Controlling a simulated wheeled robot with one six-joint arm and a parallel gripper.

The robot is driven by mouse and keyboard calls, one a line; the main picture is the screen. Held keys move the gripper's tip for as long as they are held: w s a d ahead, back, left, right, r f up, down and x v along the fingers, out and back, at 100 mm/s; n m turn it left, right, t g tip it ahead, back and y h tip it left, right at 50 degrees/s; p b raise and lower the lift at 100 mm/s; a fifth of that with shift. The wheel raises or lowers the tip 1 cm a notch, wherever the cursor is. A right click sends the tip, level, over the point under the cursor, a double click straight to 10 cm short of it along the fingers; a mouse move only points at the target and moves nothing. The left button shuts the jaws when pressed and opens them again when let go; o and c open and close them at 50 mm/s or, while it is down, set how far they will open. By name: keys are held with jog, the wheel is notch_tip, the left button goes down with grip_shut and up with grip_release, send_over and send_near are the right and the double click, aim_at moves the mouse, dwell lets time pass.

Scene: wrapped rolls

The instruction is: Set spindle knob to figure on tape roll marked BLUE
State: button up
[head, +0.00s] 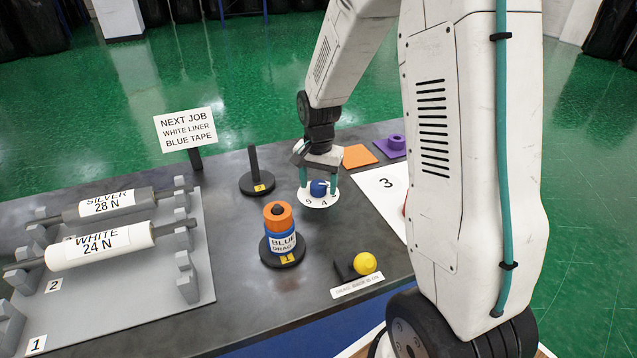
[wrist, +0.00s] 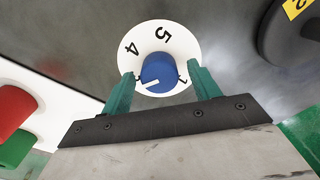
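The spindle knob (head: 319,187) is blue and stands on a round white dial (head: 319,202). In the wrist view, the knob (wrist: 157,70) has a white pointer line slanting to the lower left. The dial (wrist: 180,45) shows 4 and 5; another figure is partly hidden by a finger. My gripper (head: 318,180) is over the dial, its teal fingers on either side of the knob, with gaps in the wrist view (wrist: 160,84). It looks open.
An orange roll (head: 278,215) tops the blue one. An empty peg (head: 255,170) stands behind. A yellow ball knob (head: 365,263) is at the front edge. Silver and white rollers (head: 100,244) lie left. A sign (head: 186,130) reads "NEXT JOB WHITE LINER BLUE TAPE". A white card (head: 385,190) marked 3 lies right.

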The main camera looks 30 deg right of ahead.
aim_at(319, 184)
notch_tip(319, 184, up, 8)
jog(key=shift+f, duration=0.15)
dwell(0.6)
jog(key=shift+s, duration=0.1)
